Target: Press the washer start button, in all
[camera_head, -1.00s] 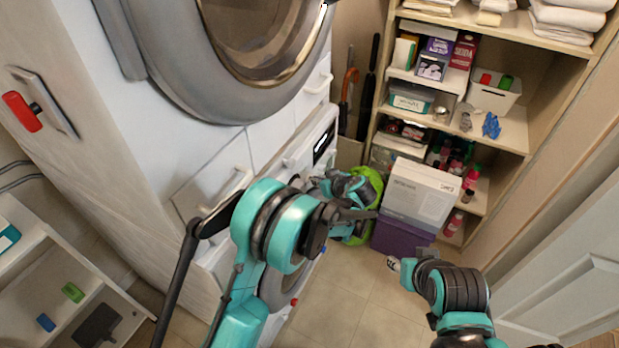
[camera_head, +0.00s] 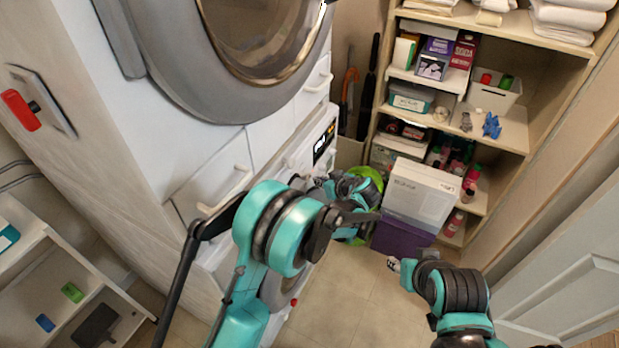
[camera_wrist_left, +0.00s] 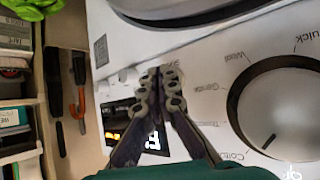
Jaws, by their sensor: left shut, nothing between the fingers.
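The white washer (camera_head: 270,180) stands below a machine with a large round door. Its front panel carries a lit display (camera_head: 325,142), which also shows in the left wrist view (camera_wrist_left: 152,141). A large dial (camera_wrist_left: 275,115) and a small round knob or button (camera_wrist_left: 127,76) are on the panel in the left wrist view. My left gripper (camera_head: 325,184) is close to the panel in the head view. In the left wrist view its fingers (camera_wrist_left: 160,72) are together and empty, in front of the panel near the small knob. Whether they touch it I cannot tell.
A white box (camera_head: 420,190) on a purple box (camera_head: 400,238) stands right of the washer, beside a full shelf unit (camera_head: 515,130). A green item (camera_head: 370,176) lies behind my left gripper. The floor (camera_head: 345,290) between my arms is clear.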

